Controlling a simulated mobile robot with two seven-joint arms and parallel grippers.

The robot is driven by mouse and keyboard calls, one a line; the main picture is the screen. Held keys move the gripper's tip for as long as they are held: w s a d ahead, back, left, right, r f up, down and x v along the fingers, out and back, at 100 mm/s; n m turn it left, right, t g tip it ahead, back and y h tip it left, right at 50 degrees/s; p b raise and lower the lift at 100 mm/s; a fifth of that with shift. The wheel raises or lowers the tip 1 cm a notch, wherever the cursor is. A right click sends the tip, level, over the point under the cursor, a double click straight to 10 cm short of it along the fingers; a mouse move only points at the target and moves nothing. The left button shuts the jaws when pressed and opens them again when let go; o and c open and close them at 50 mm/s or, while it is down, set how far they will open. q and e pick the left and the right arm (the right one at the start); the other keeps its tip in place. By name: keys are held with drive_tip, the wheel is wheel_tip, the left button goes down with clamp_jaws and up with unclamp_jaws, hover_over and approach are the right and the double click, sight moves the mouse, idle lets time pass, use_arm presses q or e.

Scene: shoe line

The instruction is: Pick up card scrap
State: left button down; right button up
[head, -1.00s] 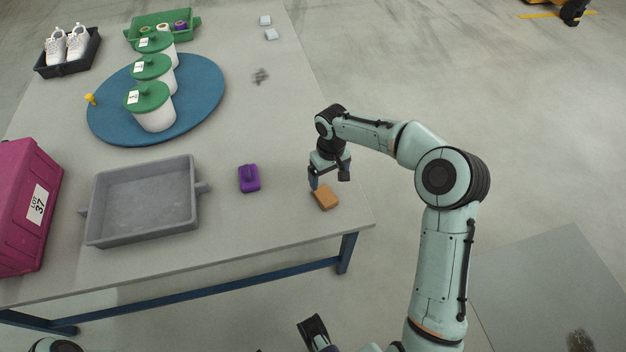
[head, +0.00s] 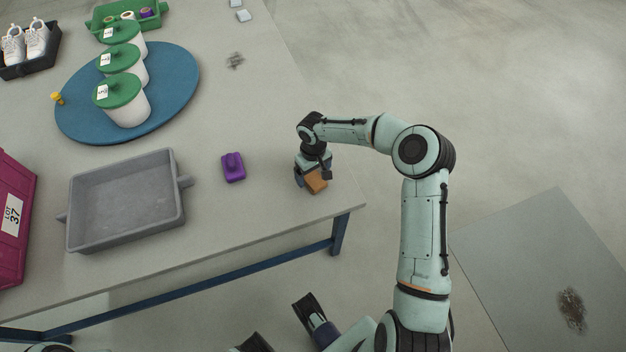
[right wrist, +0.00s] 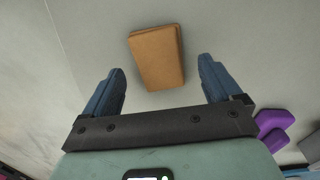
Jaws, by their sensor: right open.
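The card scrap (head: 316,181) is a small brown-orange folded piece lying on the grey table near its front right corner. In the right wrist view the card scrap (right wrist: 156,56) lies ahead of the gap between my fingers, slightly tilted, with bare table around it. My right gripper (head: 311,178) is right at the scrap in the head view and partly covers it. In the right wrist view my right gripper (right wrist: 162,82) is open, with one blue finger on each side and nothing held.
A purple object (head: 233,167) stands left of the scrap, with a grey tray (head: 178,205) farther left. White tubs with green lids (head: 118,90) stand on a blue round mat (head: 178,75). A grey smudge-like patch (head: 235,60) lies farther back. The table's right edge is close to the scrap.

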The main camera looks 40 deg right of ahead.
sight(313, 178)
wheel_tip(313, 178, down, 2)
drive_tip(key=shift+f, duration=0.15)
drive_tip(key=c, duration=1.1)
wheel_tip(313, 178, up, 20)
drive_tip(key=p, duration=0.2)
drive_tip(key=shift+p, duration=0.4)
